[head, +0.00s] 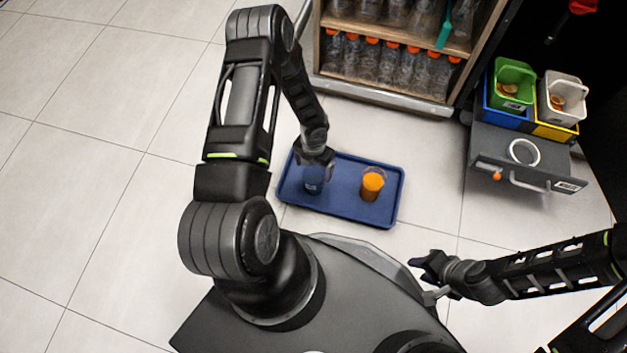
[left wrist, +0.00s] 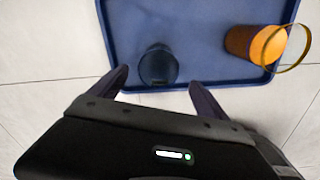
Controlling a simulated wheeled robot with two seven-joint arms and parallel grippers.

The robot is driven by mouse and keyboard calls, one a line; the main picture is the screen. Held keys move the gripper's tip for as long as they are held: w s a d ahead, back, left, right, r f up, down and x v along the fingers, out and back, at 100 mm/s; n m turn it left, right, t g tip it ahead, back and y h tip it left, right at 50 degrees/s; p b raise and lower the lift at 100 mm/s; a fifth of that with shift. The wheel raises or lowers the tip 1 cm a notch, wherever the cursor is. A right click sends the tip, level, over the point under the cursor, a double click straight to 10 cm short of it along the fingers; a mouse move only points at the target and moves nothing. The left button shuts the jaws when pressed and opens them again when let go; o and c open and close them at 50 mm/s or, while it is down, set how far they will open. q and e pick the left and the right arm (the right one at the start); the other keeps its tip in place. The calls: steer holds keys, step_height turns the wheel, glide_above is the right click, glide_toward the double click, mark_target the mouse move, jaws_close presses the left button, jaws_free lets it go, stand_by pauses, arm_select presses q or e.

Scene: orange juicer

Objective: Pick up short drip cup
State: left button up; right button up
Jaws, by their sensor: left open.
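A short dark cup (head: 312,185) stands on the left part of a blue tray (head: 345,212). In the left wrist view the cup (left wrist: 158,66) is on the tray (left wrist: 185,20), near its edge. My left gripper (head: 318,168) is above the cup in the head view and hides part of it. In the left wrist view my left gripper (left wrist: 160,82) is open, its two fingers apart on either side of the cup, with a gap to each. My right gripper (head: 428,277) is at the lower right, away from the tray; its jaws are too small to read.
A cup of orange juice (head: 372,184) stands on the right part of the tray; it also shows in the left wrist view (left wrist: 240,42). A bottle shelf (head: 390,62) stands behind. A grey drawer (head: 515,160) with colored bins is at the right. The floor at left is clear.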

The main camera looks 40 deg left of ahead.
arm_select(q)
steer(key=shift+a+f, duration=0.1)
steer(key=shift+f+b, duration=0.55)
steer(key=shift+f, duration=0.65)
steer(key=shift+f, duration=0.1)
steer(key=b, duration=0.3)
glide_above(313, 177)
steer(key=s+d, duration=0.2)
steer(key=s, duration=0.1)
step_height(313, 177, down, 5)
steer(key=shift+w+f, duration=0.1)
steer(key=shift+w, duration=0.05)
steer(key=shift+c, duration=0.3)
steer(key=c, duration=1.4)
